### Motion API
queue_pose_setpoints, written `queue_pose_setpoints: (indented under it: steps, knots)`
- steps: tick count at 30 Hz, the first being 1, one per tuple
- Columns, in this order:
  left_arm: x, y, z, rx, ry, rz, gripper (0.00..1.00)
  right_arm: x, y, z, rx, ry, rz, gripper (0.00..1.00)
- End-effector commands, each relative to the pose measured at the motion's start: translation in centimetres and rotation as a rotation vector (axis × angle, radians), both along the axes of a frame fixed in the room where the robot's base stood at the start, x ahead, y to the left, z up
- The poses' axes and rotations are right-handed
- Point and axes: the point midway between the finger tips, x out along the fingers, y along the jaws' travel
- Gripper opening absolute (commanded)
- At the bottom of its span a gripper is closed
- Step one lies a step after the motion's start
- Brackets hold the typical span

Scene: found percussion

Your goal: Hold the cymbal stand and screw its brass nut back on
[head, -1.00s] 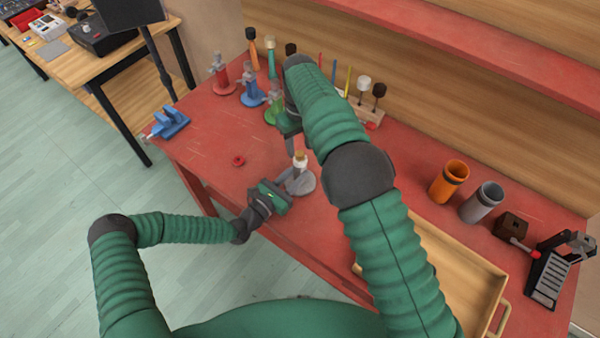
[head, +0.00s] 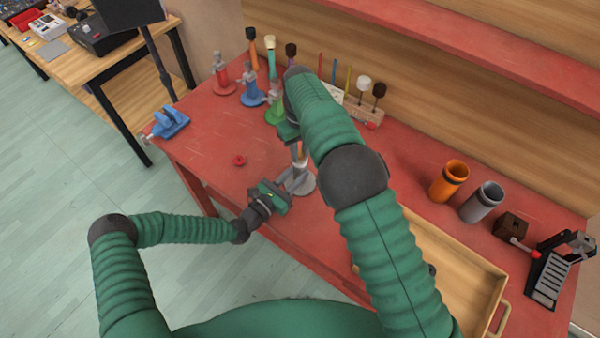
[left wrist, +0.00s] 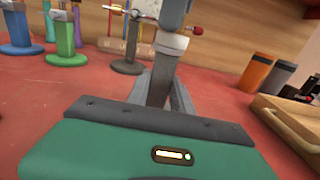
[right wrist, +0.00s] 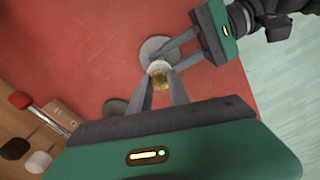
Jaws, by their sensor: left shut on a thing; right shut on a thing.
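The grey cymbal stand (head: 306,186) stands upright on the red bench, on a round base. It has a pale collar (left wrist: 171,41) near its top. My left gripper (head: 288,186) reaches in from the side and is shut on the stand's post (left wrist: 160,86). The brass nut (right wrist: 160,84) is at the top of the stand, between the fingertips of my right gripper (right wrist: 163,80), which comes from above and is shut on it. In the head view my right arm and fingers mostly hide the nut. Whether its thread is engaged cannot be seen.
Red (head: 222,85), blue (head: 251,92) and green stands are behind. A blue vise (head: 168,122) sits at the left edge. An orange cup (head: 449,181), a grey cup (head: 482,202) and a wooden tray (head: 470,253) are on the right.

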Motion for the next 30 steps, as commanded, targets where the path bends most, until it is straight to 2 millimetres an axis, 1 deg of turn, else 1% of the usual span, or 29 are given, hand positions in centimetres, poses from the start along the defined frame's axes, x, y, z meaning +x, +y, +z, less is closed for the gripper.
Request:
queue_pose_setpoints:
  steps: [5,6,9,12,20,23,26,30]
  knots:
    - [0.0,0.0,0.0,0.0,0.0,0.0,0.0,0.0,0.0,0.0,0.001,0.001,0.0,0.0]
    - [0.0,0.0,0.0,0.0,0.0,0.0,0.0,0.0,0.0,0.0,0.001,0.001,0.0,0.24]
    - [0.0,0.0,0.0,0.0,0.0,0.0,0.0,0.0,0.0,0.0,0.001,0.001,0.0,0.37]
    - [0.0,0.0,0.0,0.0,0.0,0.0,0.0,0.0,0.0,0.0,0.001,0.001,0.0,0.48]
    - [0.0,0.0,0.0,0.0,0.0,0.0,0.0,0.0,0.0,0.0,0.0,0.0,0.0,0.48]
    - [0.0,0.0,0.0,0.0,0.0,0.0,0.0,0.0,0.0,0.5,0.001,-0.001,0.0,0.48]
    - [0.0,0.0,0.0,0.0,0.0,0.0,0.0,0.1,0.1,1.9,0.002,-0.002,0.0,0.48]
    - [0.0,0.0,0.0,0.0,0.0,0.0,0.0,0.2,0.1,5.2,0.002,-0.003,0.001,0.48]
